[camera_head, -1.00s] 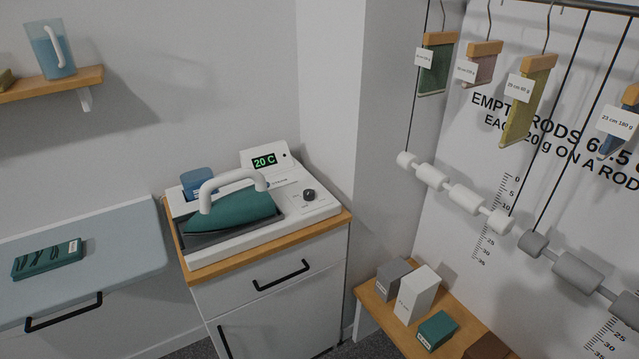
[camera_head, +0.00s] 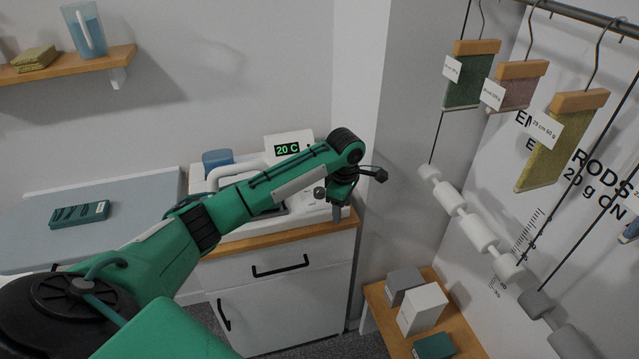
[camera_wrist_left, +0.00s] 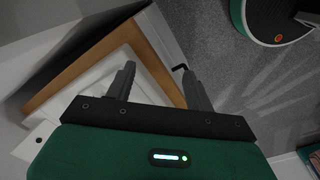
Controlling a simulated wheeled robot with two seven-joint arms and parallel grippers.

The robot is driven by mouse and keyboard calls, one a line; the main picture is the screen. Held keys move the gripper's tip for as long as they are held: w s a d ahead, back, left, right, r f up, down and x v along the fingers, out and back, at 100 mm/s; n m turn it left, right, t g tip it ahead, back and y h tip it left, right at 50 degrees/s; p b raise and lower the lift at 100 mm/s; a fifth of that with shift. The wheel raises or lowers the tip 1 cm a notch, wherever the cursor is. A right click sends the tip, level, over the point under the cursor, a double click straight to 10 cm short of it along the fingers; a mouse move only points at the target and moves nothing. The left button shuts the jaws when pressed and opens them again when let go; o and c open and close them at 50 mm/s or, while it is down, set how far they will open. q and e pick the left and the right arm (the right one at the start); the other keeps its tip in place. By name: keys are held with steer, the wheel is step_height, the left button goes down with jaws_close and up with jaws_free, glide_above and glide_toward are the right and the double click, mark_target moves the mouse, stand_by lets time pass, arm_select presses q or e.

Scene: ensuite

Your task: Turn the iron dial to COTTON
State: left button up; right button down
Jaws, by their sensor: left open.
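The ironing station (camera_head: 295,222) is white and stands on a cabinet with a wooden top. Its display (camera_head: 288,149) reads 20 C. The dial (camera_head: 319,192) shows as a small dark knob just left of my gripper; its setting is too small to read. The iron's white handle (camera_head: 228,172) shows behind my green arm, which hides most of the iron. My left gripper (camera_head: 337,212) points down over the station's right front corner, apart from the dial. In the left wrist view my fingers (camera_wrist_left: 155,70) are spread and empty, above the wooden edge. My right gripper is out of view.
An ironing board (camera_head: 140,205) with a green block (camera_head: 80,214) is at left. A low wooden bench (camera_head: 470,340) with boxes (camera_head: 422,309) stands at right. Hanging swatches (camera_head: 470,80) and weighted rods line the right wall. Grey floor (camera_wrist_left: 225,50) lies beside the cabinet.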

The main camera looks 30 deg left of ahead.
mark_target(319, 190)
arm_select(q)
steer(key=w+a+r+n, duration=0.5)
steer(key=a+r+n, duration=0.3)
steer(key=a+r, duration=0.3)
steer(key=f+p, duration=0.1)
steer(key=f, duration=0.3)
steer(key=f+p, duration=0.1)
steer(key=f, duration=0.3)
steer(key=f+p, duration=0.1)
steer(key=f, duration=0.3)
steer(key=shift+s+d+f, duration=0.15)
steer(key=shift+d+f, duration=0.15)
steer(key=shift+f, duration=0.1)
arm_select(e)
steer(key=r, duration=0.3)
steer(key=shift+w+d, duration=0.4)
